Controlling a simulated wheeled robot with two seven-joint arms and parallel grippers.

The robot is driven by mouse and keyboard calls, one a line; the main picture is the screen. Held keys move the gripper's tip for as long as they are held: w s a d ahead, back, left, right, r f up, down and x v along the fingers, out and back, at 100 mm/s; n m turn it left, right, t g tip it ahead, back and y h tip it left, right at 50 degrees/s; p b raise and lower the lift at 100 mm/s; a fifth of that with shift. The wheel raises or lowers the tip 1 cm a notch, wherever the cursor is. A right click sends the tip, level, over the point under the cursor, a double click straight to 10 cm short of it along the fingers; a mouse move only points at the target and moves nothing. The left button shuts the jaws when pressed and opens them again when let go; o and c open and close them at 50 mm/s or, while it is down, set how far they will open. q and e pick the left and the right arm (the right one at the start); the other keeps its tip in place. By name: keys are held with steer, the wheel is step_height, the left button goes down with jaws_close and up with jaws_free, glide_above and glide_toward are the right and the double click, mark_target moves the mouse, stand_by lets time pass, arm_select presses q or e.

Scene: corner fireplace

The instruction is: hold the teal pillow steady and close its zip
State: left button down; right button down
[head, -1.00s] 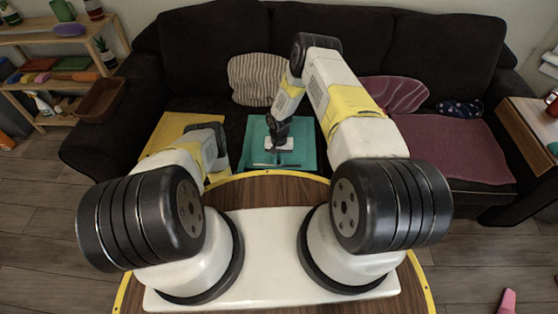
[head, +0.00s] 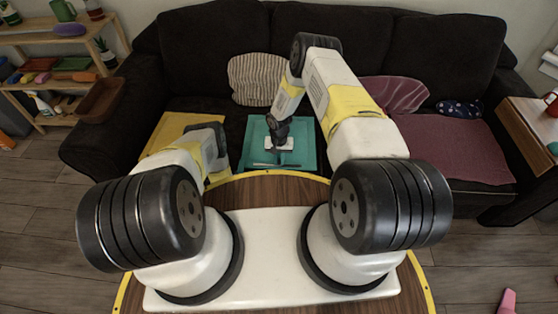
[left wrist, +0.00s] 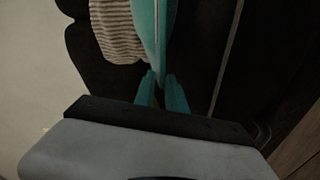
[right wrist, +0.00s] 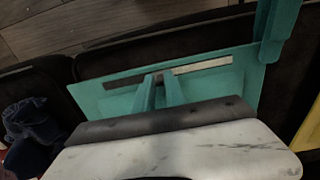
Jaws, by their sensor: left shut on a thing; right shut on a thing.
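The teal pillow (head: 255,135) lies flat on the dark sofa seat in the head view. In the right wrist view, the pillow (right wrist: 215,92) has a zip strip along one edge, dark on the left (right wrist: 110,82) and pale on the right (right wrist: 202,66). My right gripper (right wrist: 158,80) is shut where these parts meet; the small pull between its fingertips is hard to make out. In the left wrist view, my left gripper (left wrist: 162,75) is shut on the pillow's edge (left wrist: 153,25), seen nearly edge-on. The left fingertips are hidden in the head view.
A yellow cloth or cushion (head: 170,130) lies left of the pillow. A striped cushion (head: 258,78) leans on the backrest behind. A mauve blanket (head: 455,145) and a dark patterned item (head: 460,108) lie right. A wooden shelf (head: 45,90) stands at left.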

mark_target(252, 164)
arm_select(q)
steer(key=shift+f, duration=0.1)
arm_select(e)
steer(key=a, duration=0.4)
steer(key=w+a, duration=0.1)
steer(key=a, duration=0.7)
steer(key=shift+w, duration=0.15)
steer(key=c, duration=1.4)
jaws_free()
steer(key=shift+o, duration=0.2)
steer(key=shift+d+r, duration=0.1)
step_height(252, 164, up, 12)
